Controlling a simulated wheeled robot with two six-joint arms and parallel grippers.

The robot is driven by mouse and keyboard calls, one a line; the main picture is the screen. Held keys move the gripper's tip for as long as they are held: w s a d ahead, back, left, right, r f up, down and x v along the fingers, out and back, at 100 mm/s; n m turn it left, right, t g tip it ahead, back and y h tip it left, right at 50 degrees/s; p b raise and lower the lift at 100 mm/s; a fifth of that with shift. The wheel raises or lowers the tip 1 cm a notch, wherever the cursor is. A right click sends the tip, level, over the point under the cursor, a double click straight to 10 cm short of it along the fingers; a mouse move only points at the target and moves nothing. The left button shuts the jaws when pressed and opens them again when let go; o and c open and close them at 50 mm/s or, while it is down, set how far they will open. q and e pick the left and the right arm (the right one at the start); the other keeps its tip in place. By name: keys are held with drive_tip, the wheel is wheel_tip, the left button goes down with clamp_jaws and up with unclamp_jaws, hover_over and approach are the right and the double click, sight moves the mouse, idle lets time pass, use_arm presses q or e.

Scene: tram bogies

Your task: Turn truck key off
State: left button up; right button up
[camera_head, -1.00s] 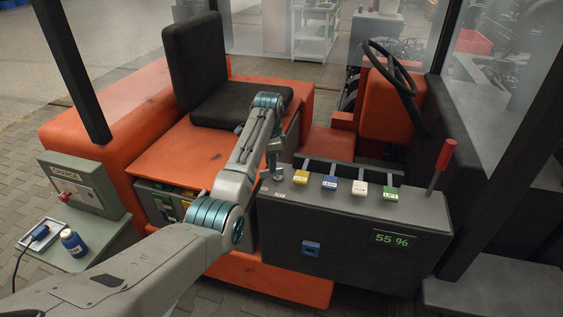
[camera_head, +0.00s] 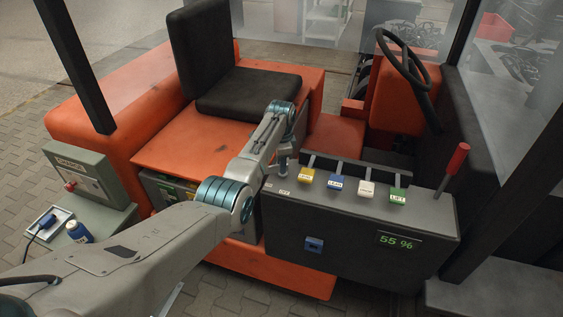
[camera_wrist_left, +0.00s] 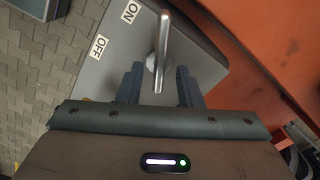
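The truck key (camera_wrist_left: 162,45) is a silver lever on a grey panel, next to the ON and OFF labels, in the left wrist view. It stands closer to the ON label than to the OFF label in that picture. My left gripper (camera_wrist_left: 159,88) is open, with one dark finger on each side of the key's lower end and visible gaps between. In the head view my left gripper (camera_head: 285,160) is over the left end of the grey console (camera_head: 340,225), and its fingers are hard to make out. My right gripper is not in view.
Yellow, blue, white and green buttons line the console top, with a red-handled lever (camera_head: 457,160) at its right end. A display reads 55 %. The orange truck body (camera_head: 180,148) and black seat (camera_head: 240,92) lie behind. A charger box (camera_head: 88,178) stands at left.

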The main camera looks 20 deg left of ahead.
use_arm(q)
drive_tip(key=shift+f, duration=0.65)
drive_tip(key=shift+s, duration=0.1)
drive_tip(key=shift+c, duration=0.8)
clamp_jaws()
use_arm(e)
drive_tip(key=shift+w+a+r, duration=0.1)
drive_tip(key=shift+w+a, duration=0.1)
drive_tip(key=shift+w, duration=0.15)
use_arm(q)
drive_tip(key=shift+r+n, duration=0.1)
drive_tip(key=shift+n, duration=0.3)
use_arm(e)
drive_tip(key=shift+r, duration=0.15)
use_arm(q)
drive_tip(key=shift+n+p, duration=0.5)
drive_tip(key=shift+n, duration=0.5)
drive_tip(key=n, duration=0.3)
drive_tip(key=shift+d+n+p, duration=0.1)
drive_tip(key=shift+n+p, duration=0.2)
drive_tip(key=shift+p, duration=0.05)
drive_tip(key=n, duration=0.5)
drive_tip(key=shift+d+p, duration=0.1)
drive_tip(key=shift+p, duration=0.2)
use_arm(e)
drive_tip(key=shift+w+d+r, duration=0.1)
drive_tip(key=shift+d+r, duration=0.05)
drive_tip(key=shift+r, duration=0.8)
use_arm(q)
drive_tip(key=shift+n, duration=0.4)
